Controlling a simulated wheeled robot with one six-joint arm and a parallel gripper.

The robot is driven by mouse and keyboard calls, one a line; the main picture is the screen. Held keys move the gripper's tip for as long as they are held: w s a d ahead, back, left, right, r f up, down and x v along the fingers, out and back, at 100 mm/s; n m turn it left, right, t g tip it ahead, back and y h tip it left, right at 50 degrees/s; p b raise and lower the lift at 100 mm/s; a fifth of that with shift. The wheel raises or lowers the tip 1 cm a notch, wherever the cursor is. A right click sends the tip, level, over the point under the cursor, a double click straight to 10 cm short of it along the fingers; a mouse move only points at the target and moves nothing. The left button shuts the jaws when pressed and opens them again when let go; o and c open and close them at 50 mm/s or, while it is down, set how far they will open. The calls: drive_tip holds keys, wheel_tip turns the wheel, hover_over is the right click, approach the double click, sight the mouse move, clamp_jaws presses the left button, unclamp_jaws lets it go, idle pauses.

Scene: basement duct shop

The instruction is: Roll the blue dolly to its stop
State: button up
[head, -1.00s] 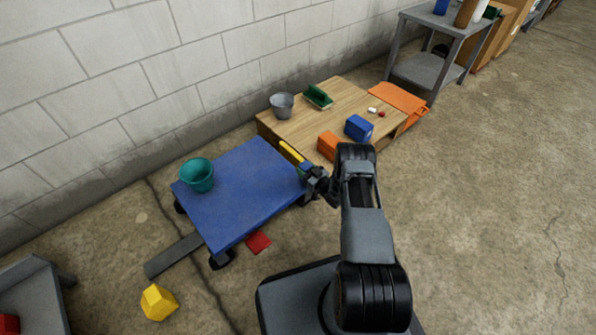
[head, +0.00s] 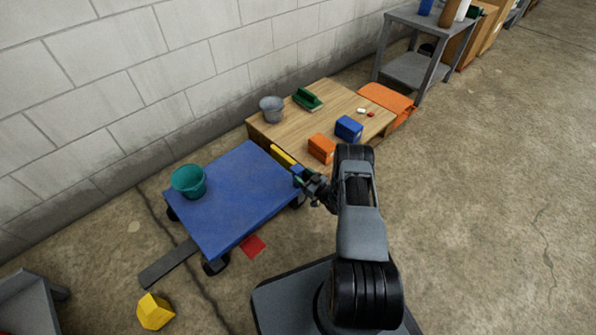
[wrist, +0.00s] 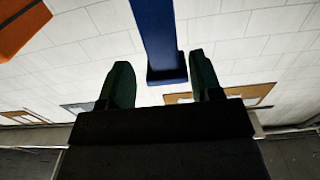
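The blue dolly (head: 235,195) is a flat blue platform on dark wheels, standing on the concrete between the wall and me. A teal bucket (head: 189,181) stands on its left corner. A dark grey bar (head: 168,263) lies on the floor by its lower left side; I cannot tell whether it is the stop. My gripper (head: 300,174) is at the dolly's right corner, beside a yellow bar (head: 283,157). In the wrist view its green-padded fingers (wrist: 158,88) are apart, with the end of a blue bar (wrist: 160,40) between them, touching neither visibly.
A low wooden platform (head: 345,103) beyond the gripper holds a grey bucket (head: 271,110), a green brush (head: 307,98), an orange box (head: 321,148) and a blue box (head: 348,129). A red patch (head: 253,245) and a yellow block (head: 155,311) lie on the floor. The right floor is clear.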

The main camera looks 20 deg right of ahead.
drive_tip(key=p+v, duration=0.2)
drive_tip(key=v, duration=0.8)
